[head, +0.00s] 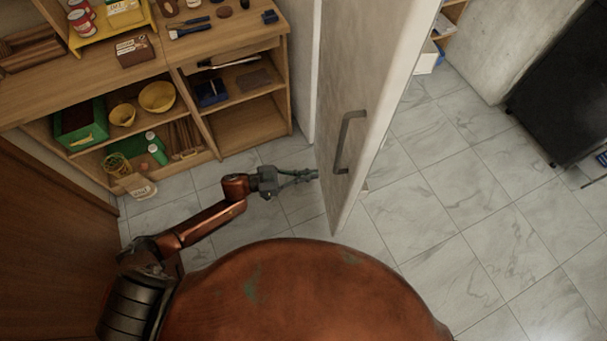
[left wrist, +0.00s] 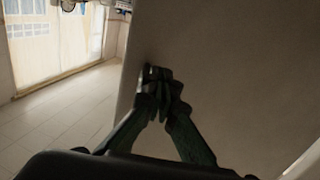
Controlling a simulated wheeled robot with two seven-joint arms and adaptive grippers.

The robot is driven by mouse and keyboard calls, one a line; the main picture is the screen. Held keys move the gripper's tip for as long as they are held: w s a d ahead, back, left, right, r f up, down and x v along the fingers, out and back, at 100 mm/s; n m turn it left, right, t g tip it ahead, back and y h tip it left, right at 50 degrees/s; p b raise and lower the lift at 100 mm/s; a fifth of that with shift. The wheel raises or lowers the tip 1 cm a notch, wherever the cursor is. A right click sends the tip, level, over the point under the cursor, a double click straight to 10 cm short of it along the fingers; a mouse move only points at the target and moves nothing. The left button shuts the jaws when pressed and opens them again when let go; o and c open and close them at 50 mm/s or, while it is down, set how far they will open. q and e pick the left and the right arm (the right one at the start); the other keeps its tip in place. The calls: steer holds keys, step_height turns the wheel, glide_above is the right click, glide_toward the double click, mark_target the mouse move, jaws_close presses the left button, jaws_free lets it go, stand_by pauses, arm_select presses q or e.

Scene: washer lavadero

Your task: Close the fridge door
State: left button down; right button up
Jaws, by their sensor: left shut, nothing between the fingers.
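The fridge door (head: 362,75) stands swung open, seen nearly edge-on in the middle of the head view. Its grey bar handle (head: 347,142) is on the face turned to the left. My left gripper (head: 315,174) is at the left of the door, near its lower part below the handle. The gripper is shut and empty, with its fingertips at or very close to the door face. In the left wrist view, the shut fingers (left wrist: 160,82) point at the broad plain door panel (left wrist: 230,70); contact cannot be told. My right gripper is not in view.
A wooden shelf unit (head: 285,85) with bowls, a green box and tools stands at the left. A brown wooden panel (head: 50,240) is at the lower left. A black appliance (head: 560,80) stands at the far right. The tiled floor (head: 460,200) right of the door is clear.

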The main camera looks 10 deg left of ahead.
mark_target(337, 171)
arm_select(q)
steer(key=b+x, duration=0.1)
steer(key=x, duration=0.7)
steer(key=shift+w+d, duration=0.25)
steer(key=shift+d, duration=0.1)
steer(key=shift+d, duration=0.1)
